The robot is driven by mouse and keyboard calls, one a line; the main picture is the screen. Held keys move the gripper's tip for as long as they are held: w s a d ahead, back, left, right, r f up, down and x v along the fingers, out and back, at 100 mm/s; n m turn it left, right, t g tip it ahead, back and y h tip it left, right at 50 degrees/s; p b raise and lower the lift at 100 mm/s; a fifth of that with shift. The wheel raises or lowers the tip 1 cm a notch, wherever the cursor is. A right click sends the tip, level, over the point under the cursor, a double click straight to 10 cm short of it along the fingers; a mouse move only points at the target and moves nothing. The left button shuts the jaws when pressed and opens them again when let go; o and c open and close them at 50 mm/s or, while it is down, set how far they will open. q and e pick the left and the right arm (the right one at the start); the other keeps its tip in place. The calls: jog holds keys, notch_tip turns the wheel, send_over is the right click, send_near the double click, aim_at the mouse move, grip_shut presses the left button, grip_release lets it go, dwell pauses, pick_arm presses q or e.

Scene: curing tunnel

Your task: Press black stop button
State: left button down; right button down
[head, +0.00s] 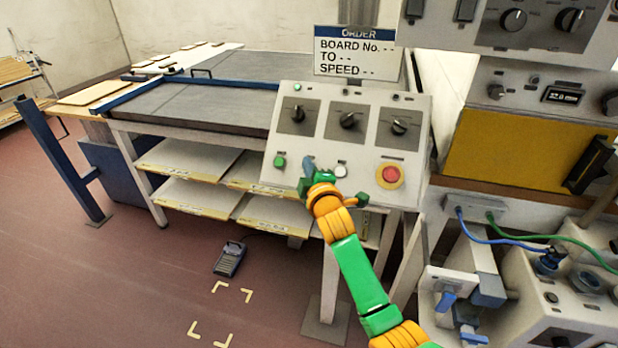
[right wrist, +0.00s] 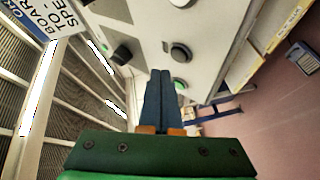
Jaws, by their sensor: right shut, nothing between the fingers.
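The sloped white control panel (head: 317,177) stands in the middle of the head view. Its lower row has a green button (head: 279,161), a white button (head: 340,171) and a red mushroom button (head: 390,174) on a yellow ring. My right gripper (head: 308,163) is shut and empty, its blue fingertips between the green and white buttons. In the right wrist view a black round button (right wrist: 181,52) sits beside the green one (right wrist: 180,84), just past my fingertips (right wrist: 160,72). In the head view my fingers hide it. Contact cannot be told. My left gripper is out of view.
Three dark rotary knobs (head: 348,120) sit above the button row. An order sign (head: 357,53) stands behind the panel. Control boxes with blue and green cables (head: 520,238) crowd the right. A foot pedal (head: 229,258) lies on the open floor at left.

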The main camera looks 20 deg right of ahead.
jog(key=shift+w+d+f, duration=0.25)
jog(key=shift+w+f, duration=0.15)
jog(key=shift+f, duration=0.05)
jog(key=shift+f+b, duration=0.1)
jog(key=shift+b, duration=0.2)
dwell(1.5)
jog(key=shift+w+d+f, duration=0.15)
jog(key=shift+w+d, duration=0.05)
jog(key=shift+w+d+f+b, duration=0.2)
jog(key=shift+f+b, duration=0.1)
jog(key=shift+b, duration=0.15)
dwell(0.6)
jog(key=shift+a, duration=0.1)
jog(key=shift+s+a+r+p, duration=0.2)
jog(key=shift+s+r+p, duration=0.3)
jog(key=shift+p, duration=0.6)
